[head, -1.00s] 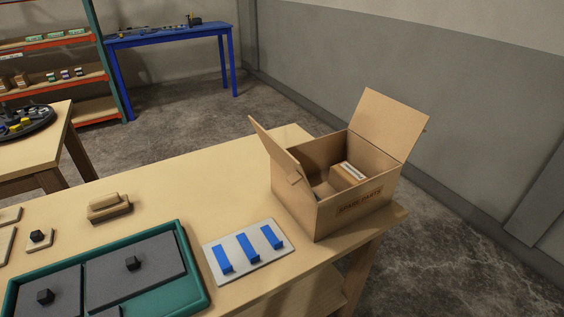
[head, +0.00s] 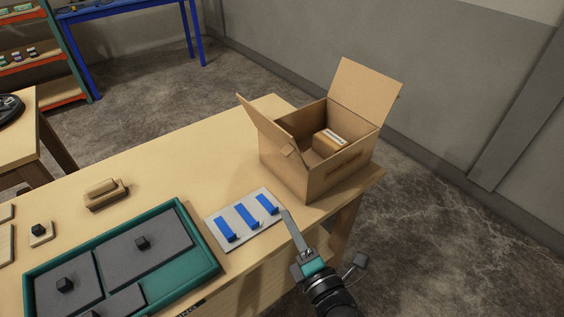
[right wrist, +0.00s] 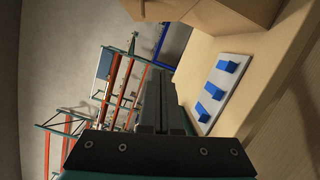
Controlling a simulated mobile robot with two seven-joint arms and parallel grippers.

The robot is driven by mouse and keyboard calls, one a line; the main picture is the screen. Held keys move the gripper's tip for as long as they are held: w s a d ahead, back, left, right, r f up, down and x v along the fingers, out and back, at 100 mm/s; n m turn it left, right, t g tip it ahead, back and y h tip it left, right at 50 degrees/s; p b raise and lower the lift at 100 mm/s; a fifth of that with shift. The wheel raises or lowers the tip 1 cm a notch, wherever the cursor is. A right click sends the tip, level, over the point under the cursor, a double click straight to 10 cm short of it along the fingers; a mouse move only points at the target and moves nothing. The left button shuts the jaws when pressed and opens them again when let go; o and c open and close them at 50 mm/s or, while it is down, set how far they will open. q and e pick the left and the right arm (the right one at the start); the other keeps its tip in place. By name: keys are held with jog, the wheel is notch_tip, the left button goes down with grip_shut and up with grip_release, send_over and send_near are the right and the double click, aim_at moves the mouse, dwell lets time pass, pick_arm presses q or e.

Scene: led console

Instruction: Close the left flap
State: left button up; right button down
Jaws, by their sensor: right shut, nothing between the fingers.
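An open cardboard box (head: 312,178) stands at the right end of the wooden table. Its left flap (head: 268,126) stands up, tilted outward to the left, with a small tab on it. Its right flap (head: 366,92) also stands up, at the back right. A small carton (head: 328,143) lies inside. My right gripper (head: 287,214) is shut and empty, in front of the box and just right of the white plate, apart from the box. In the right wrist view its fingers (right wrist: 160,84) are together, and part of the box (right wrist: 225,15) shows at the top. My left gripper is not in view.
A white plate with blue brackets (head: 242,221) lies in front of the box. A green tray with grey panels (head: 206,262) lies at the front left. Wooden blocks (head: 103,194) lie behind it.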

jog(key=w+a+r+n+p, duration=0.1)
jog(key=w+r, duration=0.4)
jog(key=w, duration=0.6)
jog(key=shift+w+y+p, duration=0.25)
jog(key=shift+y+p, duration=0.05)
jog(key=shift+w+d+r+m+p, duration=0.2)
jog(key=shift+r+m+p, duration=0.15)
jog(key=shift+p, duration=0.25)
